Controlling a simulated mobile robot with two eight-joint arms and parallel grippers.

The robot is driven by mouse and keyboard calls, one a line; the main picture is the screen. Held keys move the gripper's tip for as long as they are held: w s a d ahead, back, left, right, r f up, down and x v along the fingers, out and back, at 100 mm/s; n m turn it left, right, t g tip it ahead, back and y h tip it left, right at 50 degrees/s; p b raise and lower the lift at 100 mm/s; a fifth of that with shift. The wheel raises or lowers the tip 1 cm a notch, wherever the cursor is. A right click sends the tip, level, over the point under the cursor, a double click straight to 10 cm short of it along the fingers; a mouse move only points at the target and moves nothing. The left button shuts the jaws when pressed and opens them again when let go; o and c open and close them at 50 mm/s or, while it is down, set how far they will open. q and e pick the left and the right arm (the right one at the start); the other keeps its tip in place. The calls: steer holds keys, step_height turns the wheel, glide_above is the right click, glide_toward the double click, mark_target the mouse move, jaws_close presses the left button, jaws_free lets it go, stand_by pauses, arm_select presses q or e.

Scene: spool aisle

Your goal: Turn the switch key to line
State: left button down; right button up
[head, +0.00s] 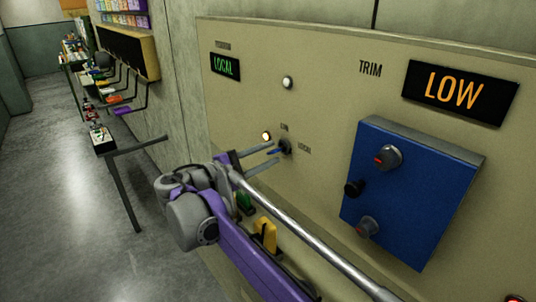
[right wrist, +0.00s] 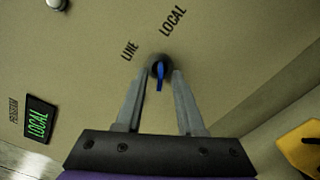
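The switch key is a small blue key in a dark round switch (head: 285,147) on the beige panel, with the labels LINE and LOCAL beside it. In the right wrist view the blue key (right wrist: 159,81) lies between my fingertips. My right gripper (head: 263,158) reaches the panel, its two grey fingers on either side of the key with gaps showing; it also shows in the right wrist view (right wrist: 160,88). The fingers look open, not closed on the key. A display (head: 225,67) reads LOCAL in green. My left gripper is not in view.
A lit lamp (head: 266,136) sits just above the key. A blue box (head: 412,190) with knobs stands out from the panel at right, under a LOW display (head: 459,92). A yellow part (head: 266,234) is below my arm.

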steer(key=shift+w+d, duration=0.1)
steer(key=shift+d, duration=0.1)
jaws_close()
